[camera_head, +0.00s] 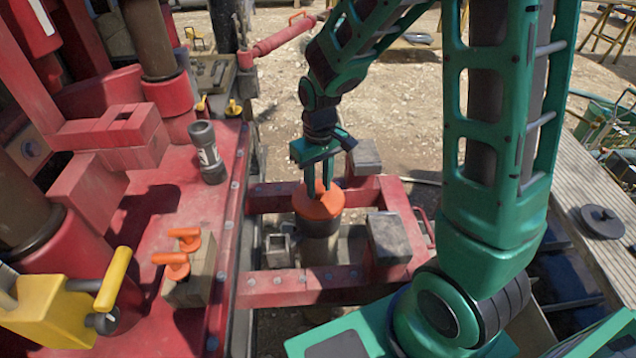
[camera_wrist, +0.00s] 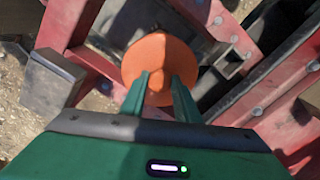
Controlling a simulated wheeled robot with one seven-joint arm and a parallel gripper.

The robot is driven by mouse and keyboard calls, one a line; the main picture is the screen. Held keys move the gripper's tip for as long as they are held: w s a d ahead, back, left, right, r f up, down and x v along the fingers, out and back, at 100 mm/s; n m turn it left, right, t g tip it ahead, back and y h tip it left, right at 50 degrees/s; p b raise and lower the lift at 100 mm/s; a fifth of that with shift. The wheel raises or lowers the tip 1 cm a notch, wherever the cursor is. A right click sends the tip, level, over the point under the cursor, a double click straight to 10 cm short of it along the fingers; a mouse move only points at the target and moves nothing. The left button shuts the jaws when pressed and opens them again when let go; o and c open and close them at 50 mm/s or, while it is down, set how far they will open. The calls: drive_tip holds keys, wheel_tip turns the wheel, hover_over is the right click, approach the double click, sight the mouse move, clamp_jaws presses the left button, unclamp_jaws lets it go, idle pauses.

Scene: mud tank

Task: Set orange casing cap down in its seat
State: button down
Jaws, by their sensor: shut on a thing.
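The orange casing cap (camera_head: 318,203) is a round disc on top of an upright grey-brown pipe (camera_head: 319,243) inside the red frame. It looks level, but I cannot tell whether it is fully down on the pipe. My gripper (camera_head: 319,186) points down from above, its fingers closed on the cap's raised middle. In the wrist view the cap (camera_wrist: 158,58) lies between and beyond the two green fingertips (camera_wrist: 158,88). The cap hides the pipe's top edge.
The red frame (camera_head: 300,280) surrounds the pipe, with grey blocks (camera_head: 389,238) at its right. On the red deck at left stand a dark cylinder (camera_head: 208,152), orange-handled pieces (camera_head: 173,264) on a wooden block (camera_head: 190,287), and a yellow tool (camera_head: 60,310). Open gravel lies behind.

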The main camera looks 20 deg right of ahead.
drive_tip(key=shift+f, duration=0.55)
idle(0.4)
drive_tip(key=c, duration=1.3)
unclamp_jaws()
drive_tip(key=shift+f, duration=0.1)
wheel_tip(320, 180, up, 11)
drive_tip(key=shift+w+f, duration=0.1)
